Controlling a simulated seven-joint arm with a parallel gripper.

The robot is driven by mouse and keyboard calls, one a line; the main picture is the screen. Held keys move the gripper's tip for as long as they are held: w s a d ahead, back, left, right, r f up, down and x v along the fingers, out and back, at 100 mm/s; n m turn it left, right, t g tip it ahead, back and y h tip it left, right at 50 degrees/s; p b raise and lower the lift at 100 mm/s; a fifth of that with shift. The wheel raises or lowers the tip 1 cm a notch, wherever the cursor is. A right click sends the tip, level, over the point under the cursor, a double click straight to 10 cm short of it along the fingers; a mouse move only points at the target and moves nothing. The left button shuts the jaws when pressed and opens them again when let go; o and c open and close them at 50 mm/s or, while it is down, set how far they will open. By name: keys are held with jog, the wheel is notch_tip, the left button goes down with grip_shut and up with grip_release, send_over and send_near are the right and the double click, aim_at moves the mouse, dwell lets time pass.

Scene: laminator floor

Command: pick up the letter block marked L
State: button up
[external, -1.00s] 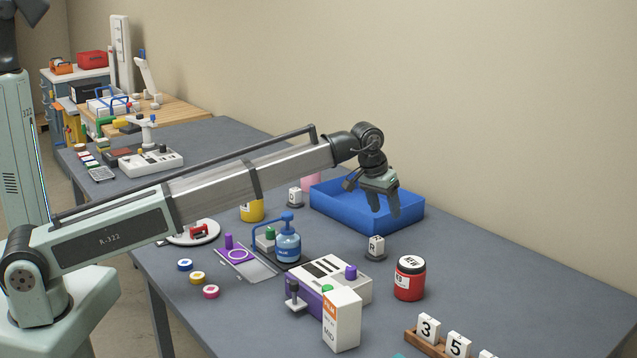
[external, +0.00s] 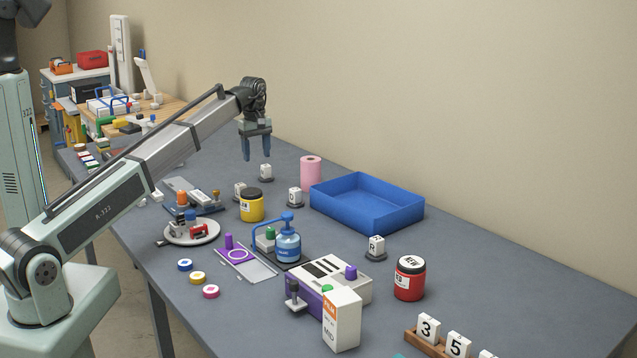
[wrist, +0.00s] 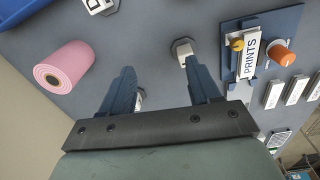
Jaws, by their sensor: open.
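I cannot make out an L on any block. A white letter block on a dark base (external: 265,173) stands on the table just below and slightly right of my gripper; its letter is too small to read. A second block (external: 239,189) stands to its left, letter also unreadable. A third (external: 294,197) reads as O or D, and a fourth (external: 376,244) reads R. My gripper (external: 257,156) is open, pointing down, empty, above the table.
A yellow jar (external: 251,206) stands in front. A fixture with a PRINTS label (wrist: 249,56) lies right in the wrist view.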

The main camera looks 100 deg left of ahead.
jog(key=n, duration=0.2)
send_over(240, 184)
jog(key=f, duration=1.3)
jog(key=shift+w+d+f, duration=0.1)
jog(key=shift+d+f, duration=0.05)
jog(key=shift+d, duration=0.05)
grip_shut()
